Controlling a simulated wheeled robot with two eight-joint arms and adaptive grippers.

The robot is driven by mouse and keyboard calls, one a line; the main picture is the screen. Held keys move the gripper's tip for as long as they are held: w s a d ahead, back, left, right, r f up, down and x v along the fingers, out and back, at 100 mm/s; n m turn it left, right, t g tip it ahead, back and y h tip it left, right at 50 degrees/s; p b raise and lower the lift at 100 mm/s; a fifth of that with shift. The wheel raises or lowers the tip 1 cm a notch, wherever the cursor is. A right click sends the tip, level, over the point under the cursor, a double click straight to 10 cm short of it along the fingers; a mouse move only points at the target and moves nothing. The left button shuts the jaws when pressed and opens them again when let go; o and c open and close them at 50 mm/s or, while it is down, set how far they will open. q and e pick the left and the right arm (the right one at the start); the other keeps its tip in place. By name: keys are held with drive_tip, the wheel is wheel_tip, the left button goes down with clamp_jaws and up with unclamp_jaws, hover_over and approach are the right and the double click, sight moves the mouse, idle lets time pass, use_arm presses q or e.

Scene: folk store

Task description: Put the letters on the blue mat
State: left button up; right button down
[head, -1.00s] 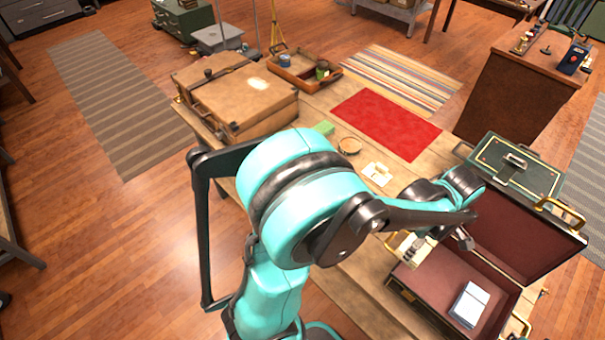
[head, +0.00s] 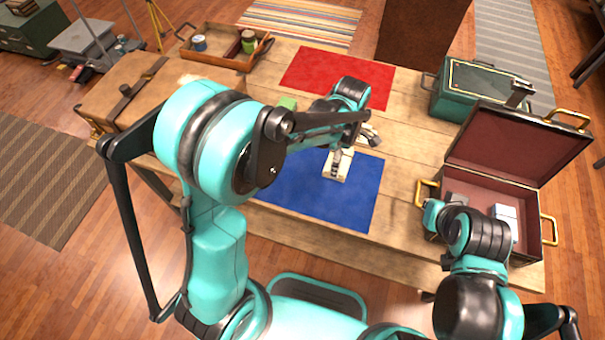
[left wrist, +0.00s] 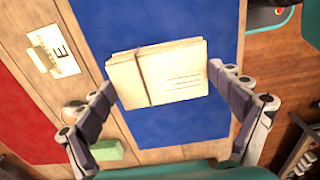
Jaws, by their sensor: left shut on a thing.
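A cream bundle of letters (left wrist: 180,78), tied with a band, is between the two fingers of my left gripper (left wrist: 160,88). The gripper is shut on it. In the head view the letters (head: 336,170) are over the blue mat (head: 300,205); whether they touch it I cannot tell. My left arm hides part of the mat, which also shows in the left wrist view (left wrist: 180,125). My right arm reaches to the open case (head: 485,188) at the right; its fingers are not clear. A white stack (head: 503,222) lies in the case.
A red mat (head: 325,72) lies behind the blue one. A brown suitcase (head: 125,95), a wooden tray (head: 215,55) and a green box (head: 480,90) stand around.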

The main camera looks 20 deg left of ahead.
use_arm(q)
drive_tip(key=b, duration=0.2)
hover_over(309, 183)
wheel_tip(309, 183, down, 5)
drive_tip(key=shift+w+f, duration=0.1)
drive_tip(key=shift+f, duration=0.1)
drive_tip(key=shift+f+b, duration=1.05)
drive_tip(key=shift+f, duration=0.9)
drive_tip(key=shift+f, duration=0.15)
drive_tip(key=o, duration=0.9)
